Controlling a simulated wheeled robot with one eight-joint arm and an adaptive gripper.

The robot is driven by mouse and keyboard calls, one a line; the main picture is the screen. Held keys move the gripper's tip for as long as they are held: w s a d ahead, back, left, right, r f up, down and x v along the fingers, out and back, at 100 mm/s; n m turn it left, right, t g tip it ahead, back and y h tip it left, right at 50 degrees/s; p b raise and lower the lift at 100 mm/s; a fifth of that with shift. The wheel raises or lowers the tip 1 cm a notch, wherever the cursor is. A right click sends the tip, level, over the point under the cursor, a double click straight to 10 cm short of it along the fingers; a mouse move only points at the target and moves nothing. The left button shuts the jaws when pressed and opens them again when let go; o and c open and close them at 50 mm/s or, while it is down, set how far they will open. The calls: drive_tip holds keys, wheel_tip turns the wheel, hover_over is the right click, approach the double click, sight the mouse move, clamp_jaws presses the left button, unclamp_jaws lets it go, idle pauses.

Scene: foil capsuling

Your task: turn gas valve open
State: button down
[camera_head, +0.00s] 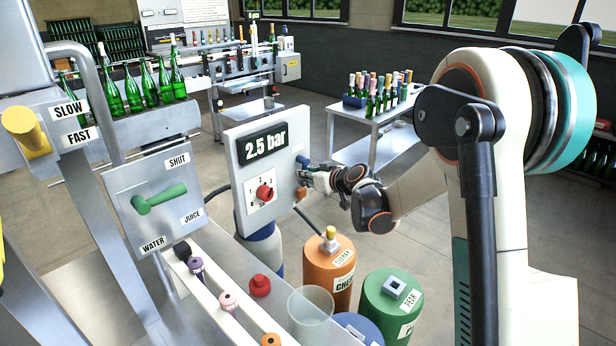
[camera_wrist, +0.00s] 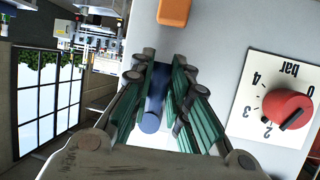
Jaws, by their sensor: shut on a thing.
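A grey control panel (camera_head: 236,162) carries a display (camera_head: 265,146) reading "2.5 bar". A blue handle (camera_head: 302,160), apparently the gas valve's, sits near its right edge. My gripper (camera_head: 306,173) reaches it from the right. In the wrist view the blue handle (camera_wrist: 154,98) lies between the green-padded fingers of my gripper (camera_wrist: 164,95), which are shut on it; the fingers hide part of it. A red knob (camera_head: 264,192) on a numbered dial is lower on the panel; the red knob also shows in the wrist view (camera_wrist: 287,108).
An orange block (camera_wrist: 174,12) is on the panel close to the handle. Orange (camera_head: 328,272) and green (camera_head: 388,305) cylinders stand below my arm. A table (camera_head: 372,152) with bottles is behind. A green lever (camera_head: 160,199) marked shut, juice and water is at left.

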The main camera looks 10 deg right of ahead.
drive_tip(key=c, duration=1.5)
unclamp_jaws()
drive_tip(key=v, duration=1.2)
